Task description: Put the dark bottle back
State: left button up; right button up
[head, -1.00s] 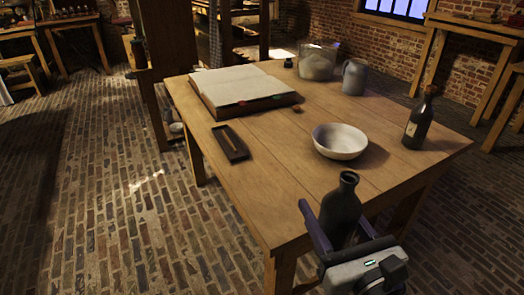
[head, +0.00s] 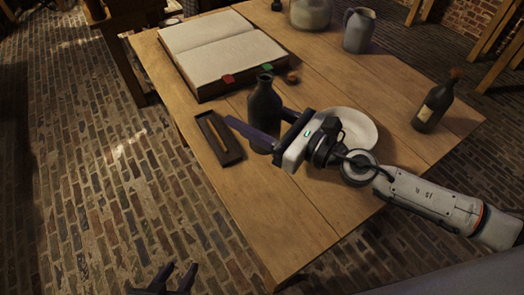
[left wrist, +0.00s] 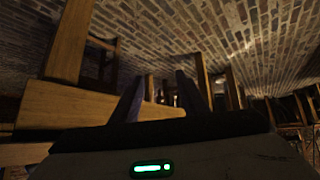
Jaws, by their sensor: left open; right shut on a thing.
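The dark bottle (head: 264,103), uncorked and without a visible label, stands upright in the grasp of my right gripper (head: 266,128). Its fingers close around the bottle's lower body. The bottle is over the table (head: 285,215), between the pen tray and the white bowl; I cannot tell whether its base touches the wood. My left gripper (head: 176,274) is open and empty at the bottom of the head view, over the floor left of the table. Its fingers also show in the left wrist view (left wrist: 160,95), with no object between them.
A narrow tray (head: 232,157) with a stick lies left of the bottle. An open book (head: 220,50) lies behind. The white bowl (head: 362,128) is partly hidden by my right arm. A corked, labelled bottle (head: 432,108), a grey jug (head: 359,32) and a glass jar (head: 310,14) stand farther off.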

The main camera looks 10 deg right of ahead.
notch_tip(320, 180, down, 10)
jog(key=b, duration=0.8)
jog(key=shift+w+b, duration=0.15)
jog(key=shift+b, duration=0.15)
jog(key=shift+r, duration=0.15)
jog(key=shift+f, duration=0.25)
jog(key=o, duration=1.4)
jog(key=shift+c, duration=0.2)
pick_arm(q)
jog(key=f, duration=0.4)
jog(key=d+f, duration=0.1)
jog(key=shift+w+f, duration=0.2)
jog(key=shift+f, duration=0.2)
